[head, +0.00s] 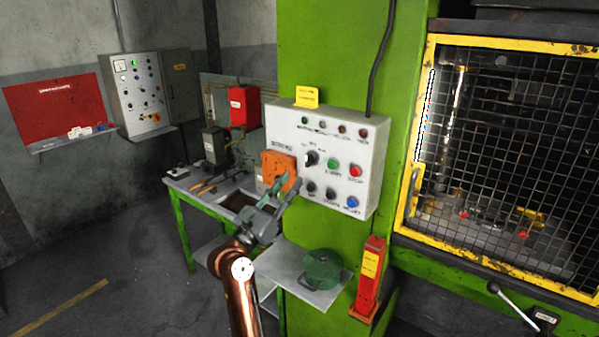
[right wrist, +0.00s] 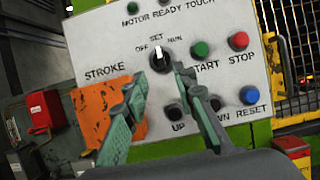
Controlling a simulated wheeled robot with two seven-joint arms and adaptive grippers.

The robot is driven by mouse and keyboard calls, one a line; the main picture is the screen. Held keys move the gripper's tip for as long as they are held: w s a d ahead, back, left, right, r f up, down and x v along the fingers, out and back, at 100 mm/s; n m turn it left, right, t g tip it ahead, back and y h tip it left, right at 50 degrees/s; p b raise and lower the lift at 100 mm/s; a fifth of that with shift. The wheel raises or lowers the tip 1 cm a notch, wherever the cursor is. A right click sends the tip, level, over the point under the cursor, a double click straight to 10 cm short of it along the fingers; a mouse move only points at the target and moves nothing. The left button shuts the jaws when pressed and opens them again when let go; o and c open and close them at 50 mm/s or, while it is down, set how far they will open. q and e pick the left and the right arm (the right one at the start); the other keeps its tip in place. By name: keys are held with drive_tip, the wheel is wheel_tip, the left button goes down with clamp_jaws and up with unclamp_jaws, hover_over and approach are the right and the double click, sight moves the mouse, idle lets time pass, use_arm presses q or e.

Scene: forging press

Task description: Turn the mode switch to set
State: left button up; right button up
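The mode switch (head: 311,158) is a black knob on the grey control panel (head: 372,165) on the green press column. In the right wrist view the knob (right wrist: 160,58) has a white pointer that stands nearly upright, towards the SET label between OFF and RUN. My right gripper (head: 287,186) is in front of the panel, at the lower left of the knob in the head view. In the right wrist view its two fingers (right wrist: 160,80) are spread, with the knob showing between and beyond the tips. Contact with the knob cannot be told. My left gripper is not in view.
An orange plate (head: 279,168) is on the panel left of the knob. Green START (head: 333,164) and red STOP (head: 355,171) buttons sit to its right, with black and blue buttons below.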

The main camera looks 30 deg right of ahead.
drive_tip(key=v, duration=0.4)
idle(0.4)
